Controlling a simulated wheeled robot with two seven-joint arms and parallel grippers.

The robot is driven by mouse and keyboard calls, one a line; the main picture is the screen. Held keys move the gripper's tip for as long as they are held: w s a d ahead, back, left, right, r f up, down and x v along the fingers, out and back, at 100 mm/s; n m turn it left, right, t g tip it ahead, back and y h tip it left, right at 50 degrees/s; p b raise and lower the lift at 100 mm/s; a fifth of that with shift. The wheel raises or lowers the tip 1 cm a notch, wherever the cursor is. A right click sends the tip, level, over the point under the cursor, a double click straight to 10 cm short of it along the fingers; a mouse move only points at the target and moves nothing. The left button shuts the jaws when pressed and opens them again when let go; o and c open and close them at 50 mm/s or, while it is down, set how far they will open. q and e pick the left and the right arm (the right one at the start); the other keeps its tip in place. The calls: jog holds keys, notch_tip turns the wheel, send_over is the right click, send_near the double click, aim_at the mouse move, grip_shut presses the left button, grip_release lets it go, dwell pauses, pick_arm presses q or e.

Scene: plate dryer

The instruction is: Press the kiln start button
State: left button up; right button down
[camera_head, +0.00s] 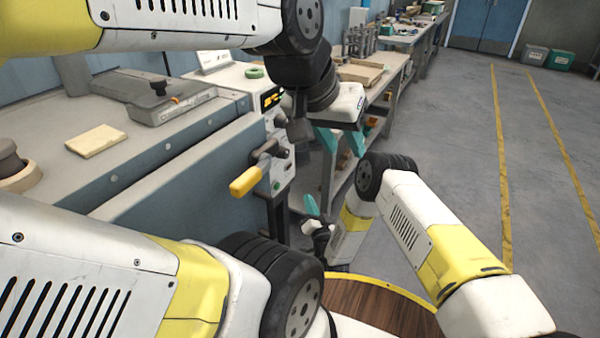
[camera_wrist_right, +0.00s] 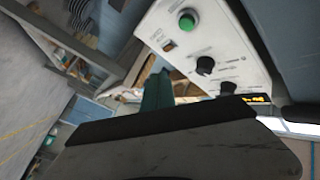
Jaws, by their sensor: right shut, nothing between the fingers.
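The green button (camera_head: 276,187) sits low on the machine's white control panel (camera_head: 284,172). In the right wrist view the button (camera_wrist_right: 187,20) is at the top, round and uncovered, on the tilted panel (camera_wrist_right: 225,50) with black knobs (camera_wrist_right: 204,66). My right gripper (camera_head: 312,206) is shut and empty, to the right of and slightly below the button in the head view. Its teal fingertips (camera_wrist_right: 157,90) look apart from the button in the right wrist view. My left gripper (camera_head: 340,140) has its teal fingers apart and empty, to the upper right of the button.
A yellow-handled lever (camera_head: 246,181) juts from the machine front, left of the button. An orange display (camera_head: 271,98) tops the panel. A workbench (camera_head: 385,70) with a shelf stands behind my left gripper. The grey floor (camera_head: 450,130) to the right is clear.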

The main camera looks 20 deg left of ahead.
jog(key=a, duration=0.8)
jog(key=shift+w+a, duration=0.35)
jog(key=shift+a, duration=0.15)
dwell(1.9)
jog(key=shift+a, duration=0.3)
jog(key=shift+a, duration=0.2)
dwell(0.4)
jog(key=shift+a+r, duration=0.5)
jog(key=shift+a, duration=0.1)
dwell(0.7)
jog(key=shift+d+f, duration=0.1)
jog(key=shift+d, duration=0.2)
dwell(0.4)
jog(key=shift+s+d+f, duration=0.1)
jog(key=shift+d+f, duration=0.05)
jog(key=shift+d, duration=1.3)
jog(key=shift+s+d+f, duration=0.1)
jog(key=shift+d+f, duration=0.05)
jog(key=shift+d, duration=1.25)
